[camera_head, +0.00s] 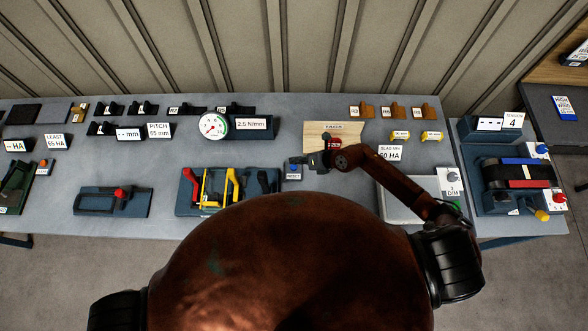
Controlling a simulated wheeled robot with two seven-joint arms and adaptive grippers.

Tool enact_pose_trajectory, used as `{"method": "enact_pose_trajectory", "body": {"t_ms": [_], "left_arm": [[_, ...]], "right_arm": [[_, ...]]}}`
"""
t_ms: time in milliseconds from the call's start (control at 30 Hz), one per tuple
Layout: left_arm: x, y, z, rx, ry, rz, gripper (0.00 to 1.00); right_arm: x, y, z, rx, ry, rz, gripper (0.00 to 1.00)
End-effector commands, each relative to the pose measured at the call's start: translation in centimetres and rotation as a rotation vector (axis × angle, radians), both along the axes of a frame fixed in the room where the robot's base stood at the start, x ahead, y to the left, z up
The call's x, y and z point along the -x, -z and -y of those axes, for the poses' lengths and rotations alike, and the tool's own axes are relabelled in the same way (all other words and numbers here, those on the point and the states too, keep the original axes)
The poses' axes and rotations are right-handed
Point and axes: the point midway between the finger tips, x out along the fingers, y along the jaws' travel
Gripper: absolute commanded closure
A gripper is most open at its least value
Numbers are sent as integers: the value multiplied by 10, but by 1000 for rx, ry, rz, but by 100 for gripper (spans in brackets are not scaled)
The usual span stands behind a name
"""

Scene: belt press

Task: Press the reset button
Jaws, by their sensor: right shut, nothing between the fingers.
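My right arm reaches over the bench from the lower right and bends back to the left. Its gripper (304,161) is shut and empty, near the middle of the bench. Just below and left of the fingertips is a small dark block with a pale label (293,176). It may be the reset button, but the lettering is too small to read surely. The gripper partly covers that spot, and I cannot tell whether the fingertips touch the block. My left gripper is out of the picture.
A blue tray with red and yellow tools (186,207) lies left of the gripper. A round dial gauge (213,126) and a wooden board (318,130) stand behind. A unit with belts (520,186) sits at the right.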

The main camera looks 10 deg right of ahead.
Motion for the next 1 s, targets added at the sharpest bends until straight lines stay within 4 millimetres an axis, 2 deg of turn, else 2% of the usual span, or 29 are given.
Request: {"method": "enact_pose_trajectory", "body": {"t_ms": [33, 200, 1000], "left_arm": [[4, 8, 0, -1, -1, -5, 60], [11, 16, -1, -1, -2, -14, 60], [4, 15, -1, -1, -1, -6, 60]], "right_arm": [[0, 10, 0, 0, 0, -1, 100], [0, 21, 0, -1, 1, -2, 100], [0, 21, 0, 0, 1, -1, 100]]}}
